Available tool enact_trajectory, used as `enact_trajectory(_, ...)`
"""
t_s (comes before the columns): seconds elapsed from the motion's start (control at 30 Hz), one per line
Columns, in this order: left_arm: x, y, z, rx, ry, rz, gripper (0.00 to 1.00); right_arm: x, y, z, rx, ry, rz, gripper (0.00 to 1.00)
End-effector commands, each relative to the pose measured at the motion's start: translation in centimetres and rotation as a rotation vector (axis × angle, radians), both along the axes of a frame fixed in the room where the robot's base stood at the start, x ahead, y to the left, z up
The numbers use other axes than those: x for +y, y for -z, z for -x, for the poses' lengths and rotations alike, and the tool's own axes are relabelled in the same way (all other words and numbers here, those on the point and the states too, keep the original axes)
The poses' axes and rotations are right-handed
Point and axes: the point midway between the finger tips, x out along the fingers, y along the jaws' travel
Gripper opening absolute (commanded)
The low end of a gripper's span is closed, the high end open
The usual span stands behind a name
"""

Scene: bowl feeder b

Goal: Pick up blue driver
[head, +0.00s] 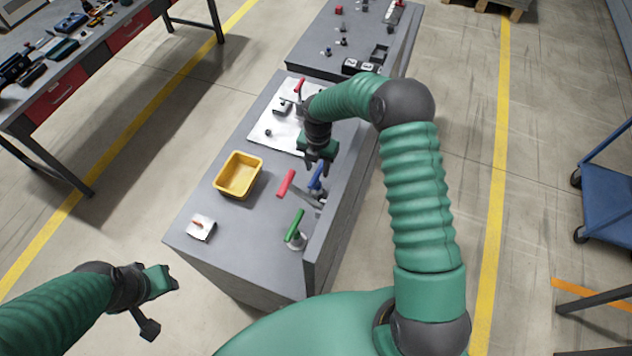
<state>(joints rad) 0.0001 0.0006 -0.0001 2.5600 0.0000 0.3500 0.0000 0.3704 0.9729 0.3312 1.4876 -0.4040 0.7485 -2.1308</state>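The blue driver (316,179) stands tilted on the right part of the grey workbench, its handle up. The tip of its handle is partly hidden by my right gripper (318,166). That gripper points down right over the handle, with its two dark fingers apart. I cannot tell whether they touch the handle. My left gripper (175,279) is off the bench at the lower left, its fingers apart and empty.
A red driver (286,182) stands just left of the blue one, and a green driver (294,226) stands nearer. A yellow bin (222,190), a small white block (201,229) and a white plate with a red-handled clamp (267,141) share the grey workbench (246,236).

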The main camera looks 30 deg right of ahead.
Motion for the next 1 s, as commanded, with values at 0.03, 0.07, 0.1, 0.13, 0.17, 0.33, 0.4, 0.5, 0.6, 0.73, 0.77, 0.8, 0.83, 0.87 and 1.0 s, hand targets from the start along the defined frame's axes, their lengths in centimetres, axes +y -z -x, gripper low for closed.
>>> enact_trajectory(0.03,0.0,-1.0,0.0,0.0,0.0,0.0,0.36,0.2,0.2,0.2,0.005,-0.001,0.0,0.4)
enact_trajectory(0.07,0.0,-1.5,0.0,0.0,0.0,0.0,0.36,0.3,0.6,0.2,0.005,-0.002,0.0,0.4)
enact_trajectory(0.1,0.0,-2.2,0.0,-0.001,0.0,0.0,0.36,0.4,1.2,0.2,0.005,-0.002,0.0,0.4)
enact_trajectory(0.13,0.0,-2.6,0.0,-0.001,0.001,0.0,0.36,0.4,1.7,0.2,0.004,-0.002,0.001,0.4)
enact_trajectory(0.17,0.0,-2.8,0.0,-0.001,0.001,0.0,0.36,0.5,2.4,0.3,0.004,-0.002,0.001,0.4)
enact_trajectory(0.33,0.0,-3.1,0.0,-0.001,0.0,0.0,0.36,0.6,4.5,0.1,0.0,-0.001,0.004,0.4)
enact_trajectory(0.4,0.0,-2.9,0.0,0.0,0.0,0.0,0.36,0.6,4.6,0.0,-0.001,-0.001,0.004,0.4)
enact_trajectory(0.5,0.0,-2.9,0.0,0.0,0.0,0.0,0.36,0.5,4.7,0.0,0.0,-0.001,0.003,0.4)
enact_trajectory(0.6,0.0,-2.9,0.0,0.0,0.0,0.0,0.36,0.4,4.7,0.0,0.0,0.0,0.001,0.28)
enact_trajectory(0.73,0.0,-2.9,0.0,0.0,0.0,0.0,0.36,0.4,4.7,0.0,-0.001,0.0,0.001,0.11)
enact_trajectory(0.77,0.0,-2.9,0.0,0.0,0.0,0.0,0.36,0.3,4.7,0.0,-0.001,0.0,0.001,0.07)
enact_trajectory(0.8,0.0,-2.9,0.0,0.0,0.0,0.0,0.36,0.3,4.7,0.0,-0.001,0.0,0.001,0.02)
enact_trajectory(0.83,0.0,-2.9,0.0,0.0,0.0,0.0,0.36,0.3,4.7,0.0,-0.001,0.0,0.001,0.0)
enact_trajectory(0.87,0.0,-2.9,0.0,0.0,0.0,0.0,0.36,0.3,4.7,0.0,-0.001,0.0,0.001,0.0)
enact_trajectory(1.0,0.0,-2.9,0.0,0.0,0.0,0.0,0.36,0.3,4.6,0.0,-0.001,0.0,0.002,0.0)
